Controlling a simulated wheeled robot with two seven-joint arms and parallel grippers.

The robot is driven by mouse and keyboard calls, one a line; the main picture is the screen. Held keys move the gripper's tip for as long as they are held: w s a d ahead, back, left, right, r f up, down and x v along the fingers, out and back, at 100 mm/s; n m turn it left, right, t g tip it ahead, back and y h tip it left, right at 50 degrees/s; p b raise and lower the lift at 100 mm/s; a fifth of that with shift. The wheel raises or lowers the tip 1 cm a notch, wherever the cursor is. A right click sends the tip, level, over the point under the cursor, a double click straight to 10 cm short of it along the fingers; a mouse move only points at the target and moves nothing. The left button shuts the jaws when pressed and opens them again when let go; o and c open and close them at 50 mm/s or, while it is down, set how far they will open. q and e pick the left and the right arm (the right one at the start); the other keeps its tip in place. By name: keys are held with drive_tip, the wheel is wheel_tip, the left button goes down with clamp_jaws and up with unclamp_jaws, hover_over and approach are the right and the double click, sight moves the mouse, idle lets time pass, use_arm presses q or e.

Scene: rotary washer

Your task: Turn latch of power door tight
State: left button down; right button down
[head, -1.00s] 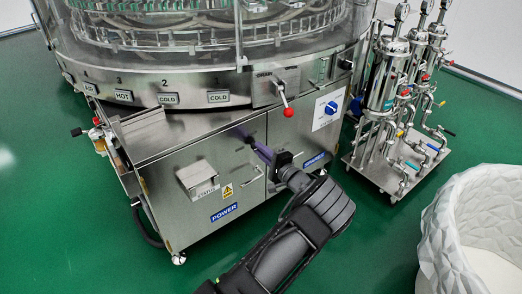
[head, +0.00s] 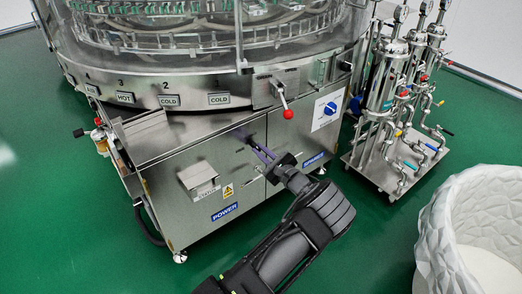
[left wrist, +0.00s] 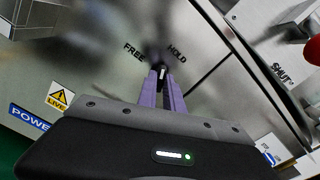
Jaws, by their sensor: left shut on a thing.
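The power door (head: 200,160) is a steel front panel with a blue POWER label. Its latch (left wrist: 162,70) is a small dark knob with a pale mark, between the printed words FREE and HOLD in the left wrist view. My left gripper (left wrist: 162,82) has its purple fingers closed around the latch. In the head view the left gripper (head: 252,145) reaches the panel's upper right part, and its fingers hide most of the latch. The latch's exact angle is hard to tell. My right gripper is not in view.
A small steel box (head: 198,178) juts from the door. A pipe-and-filter cart (head: 390,130) stands right, with a white textured bin (head: 440,215) at lower right.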

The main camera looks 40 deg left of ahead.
use_arm(q)
drive_tip(key=m, duration=0.5)
drive_tip(key=shift+p, duration=0.4)
drive_tip(key=shift+m, duration=0.4)
drive_tip(key=c, duration=1.5)
unclamp_jaws()
drive_tip(key=shift+d, duration=0.1)
drive_tip(key=p+v, duration=0.1)
drive_tip(key=v, duration=0.6)
drive_tip(key=shift+s+d+p, duration=0.15)
drive_tip(key=shift+d+p, duration=0.15)
drive_tip(key=shift+p, duration=0.1)
